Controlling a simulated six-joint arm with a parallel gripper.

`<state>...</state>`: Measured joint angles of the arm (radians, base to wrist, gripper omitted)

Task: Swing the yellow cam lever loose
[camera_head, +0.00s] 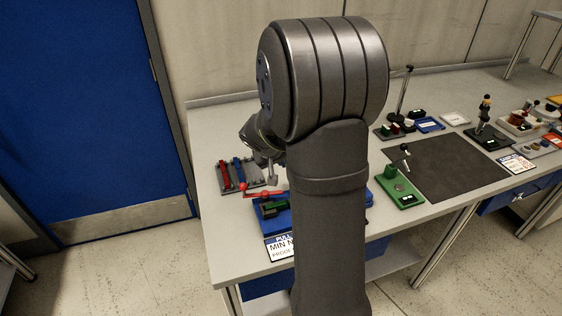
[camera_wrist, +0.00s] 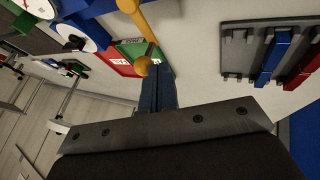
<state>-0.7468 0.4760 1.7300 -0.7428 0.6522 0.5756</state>
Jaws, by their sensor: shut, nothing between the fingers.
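The yellow cam lever (camera_wrist: 147,28) shows at the top of the wrist view, as a bar with a ball knob at its lower end. My gripper (camera_wrist: 156,72) is shut and empty. Its fingertips are right beside the knob; I cannot tell whether they touch it. In the head view my arm hides most of the work spot, and I cannot make out the yellow lever there.
A grey rack (camera_head: 237,174) with red and blue bars lies left of my wrist; it also shows in the wrist view (camera_wrist: 236,52). A red handle (camera_head: 262,192) and a blue base (camera_head: 280,222) sit nearby. A dark mat (camera_head: 450,165) lies to the right, mostly bare.

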